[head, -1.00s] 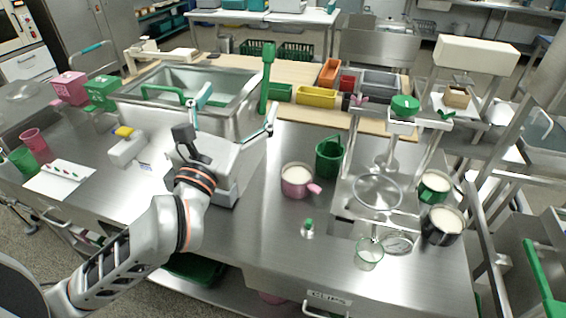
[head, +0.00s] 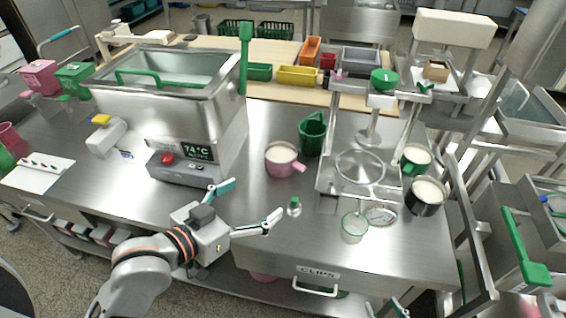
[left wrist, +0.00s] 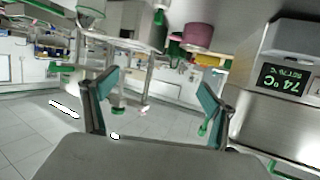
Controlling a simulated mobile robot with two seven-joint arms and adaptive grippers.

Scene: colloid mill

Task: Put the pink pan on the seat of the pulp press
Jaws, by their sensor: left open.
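The pink pan (head: 283,158), filled with something white, stands on the steel counter, handle pointing right. It also shows in the left wrist view (left wrist: 197,36), which is upside down. The pulp press (head: 360,172) appears to be the steel frame right of the pan, with a round ring low in it and a plunger above. My left gripper (head: 250,203) is open and empty, in front of and left of the pan, clear of it. Its spread fingers show in the left wrist view (left wrist: 155,88). My right gripper (head: 386,308) shows only its separated fingertips at the bottom edge.
A green mug (head: 312,134) stands close behind the pan. A small green-topped item (head: 294,207) and a glass cup (head: 354,227) stand in front. A green pan (head: 416,158) and a black pan (head: 426,195) are at the right. A tank with a display (head: 185,150) is left.

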